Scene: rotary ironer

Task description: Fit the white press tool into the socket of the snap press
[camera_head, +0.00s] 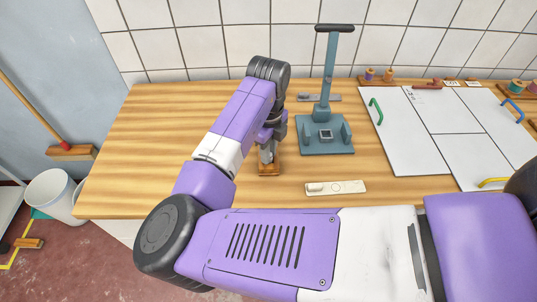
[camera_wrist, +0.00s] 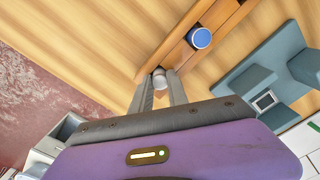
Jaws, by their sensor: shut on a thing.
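My gripper (camera_wrist: 161,86) is shut on the white press tool (camera_wrist: 159,77), a short pale cylinder between its fingertips. In the head view my gripper (camera_head: 267,153) points down over the wooden rack (camera_head: 269,171); I cannot tell whether the tool still touches the rack. The teal snap press (camera_head: 342,149) stands to the right, with its small square socket (camera_head: 326,134) facing up, empty, between two uprights. The socket also shows in the wrist view (camera_wrist: 264,101). The press has a tall column with a black handle (camera_head: 334,28).
A blue-topped tool (camera_wrist: 199,38) stands in the rack near the white one. A pale strip (camera_head: 335,187) lies in front of the press. White panels (camera_head: 425,130) with coloured handles lie to the right. The table's left part is clear.

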